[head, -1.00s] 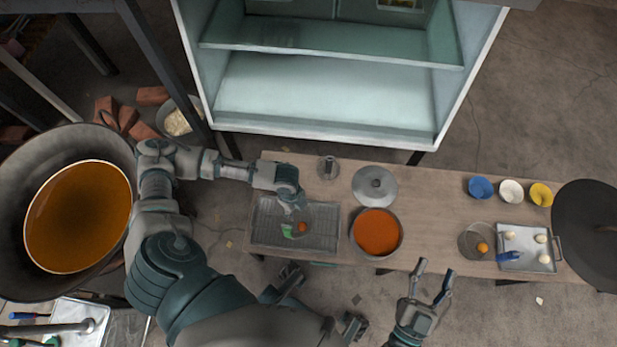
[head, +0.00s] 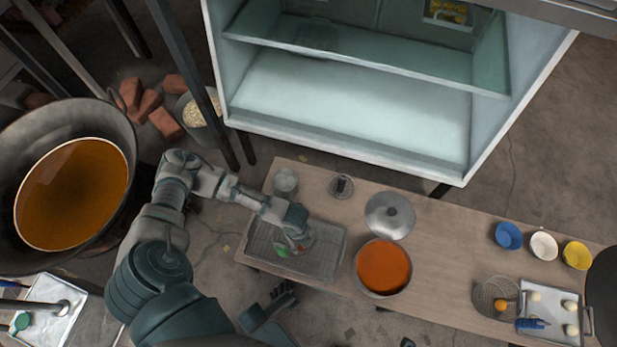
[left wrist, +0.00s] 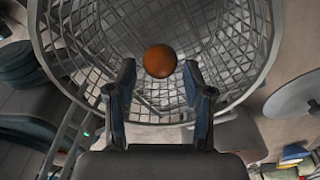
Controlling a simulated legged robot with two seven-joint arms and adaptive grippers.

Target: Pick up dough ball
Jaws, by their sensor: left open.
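An orange-brown ball (left wrist: 160,61), seemingly a dough ball, is in a wire-mesh basket (left wrist: 250,40) in the left wrist view. My left gripper (left wrist: 158,75) is open, its two fingers pointing at the ball from either side. The ball is just beyond the fingertips; contact cannot be told. Pale dough balls (head: 569,306) lie on a tray (head: 556,325) at the right.
On the table (head: 440,265) stand a pot of orange liquid (head: 383,267), a grey lid (head: 389,215) and a mesh strainer (head: 484,293) holding an orange ball. Blue, white and yellow bowls (head: 543,245) stand at the right. A large oil pan (head: 70,200) is at the left.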

